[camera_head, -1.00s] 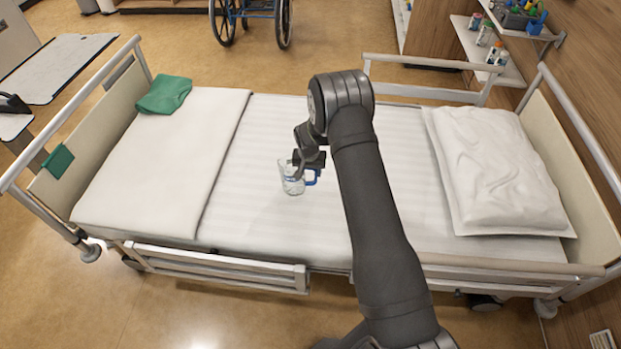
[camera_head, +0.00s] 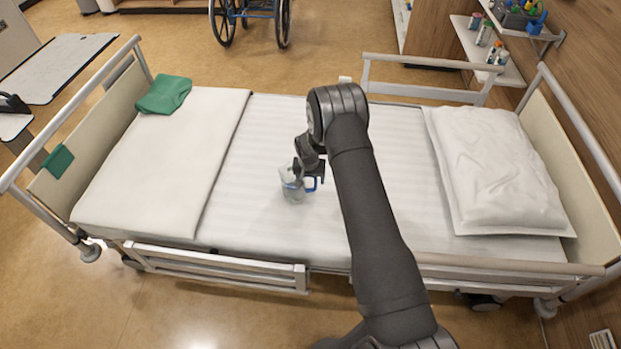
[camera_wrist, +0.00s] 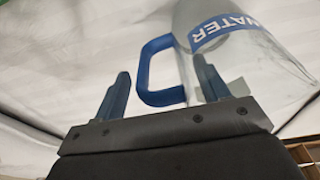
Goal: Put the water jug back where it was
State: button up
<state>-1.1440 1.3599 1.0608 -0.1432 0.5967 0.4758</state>
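The clear water jug (camera_head: 293,187) with a blue handle and a blue band is over the white sheet near the middle of the bed. Whether its base rests on the sheet is hard to tell. In the wrist view the jug (camera_wrist: 255,75) shows large at the right, its band reading "WATER". My gripper (camera_head: 309,172) is at the jug's handle side. In the wrist view my gripper (camera_wrist: 160,78) has its fingers apart, with the blue handle (camera_wrist: 146,72) between them. A gap shows between the left finger and the handle. The right finger overlaps the jug's wall.
A white pillow (camera_head: 495,170) lies at the right end of the bed, and a folded blanket (camera_head: 165,160) with a green cloth (camera_head: 164,95) at the left. Bed rails (camera_head: 215,270) line both sides. An overbed table (camera_head: 55,65) stands at the left.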

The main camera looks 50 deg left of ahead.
jog(key=shift+r, duration=0.1)
notch_tip(320, 180, up, 12)
jog(key=s+d, duration=0.1)
jog(key=shift+s, duration=0.25)
dwell(0.4)
jog(key=f, duration=0.4)
jog(key=w+f, duration=0.1)
jog(key=f, duration=0.3)
jog(key=a+f, duration=0.1)
jog(key=f, duration=0.3)
jog(key=shift+w, duration=0.25)
jog(key=shift+a+r, duration=0.1)
jog(key=shift+r, duration=1.1)
